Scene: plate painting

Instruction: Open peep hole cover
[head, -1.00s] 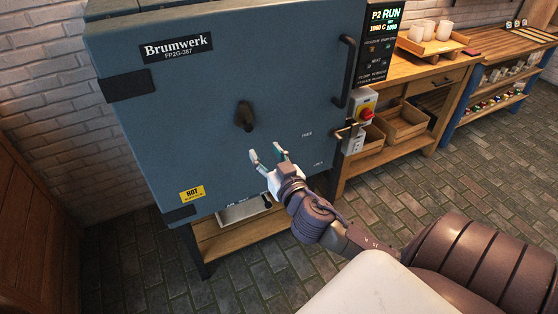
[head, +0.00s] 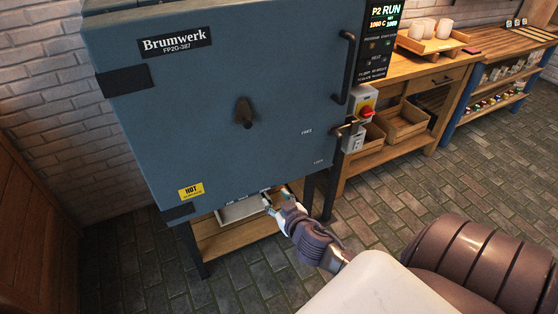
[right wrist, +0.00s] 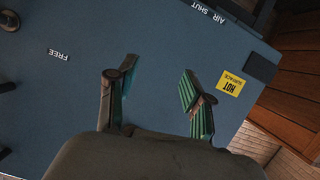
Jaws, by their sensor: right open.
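The peep hole cover (head: 243,113) is a small dark piece on the middle of the blue kiln door (head: 230,70). It hangs over its spot on the door, and no opening shows beside it. My right gripper (head: 275,196) is low by the door's bottom edge, below and a little right of the cover, and apart from it. In the right wrist view, its two fingers (right wrist: 157,95) are spread with nothing between them, in front of the blue door. I cannot make out the cover in that view. My left gripper is not in view.
A vertical door handle (head: 347,68) and a latch lever (head: 348,126) are at the door's right edge, near a red switch (head: 367,112). A yellow hot-surface label (head: 191,191) is at lower left. A wooden workbench (head: 400,75) stands to the right.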

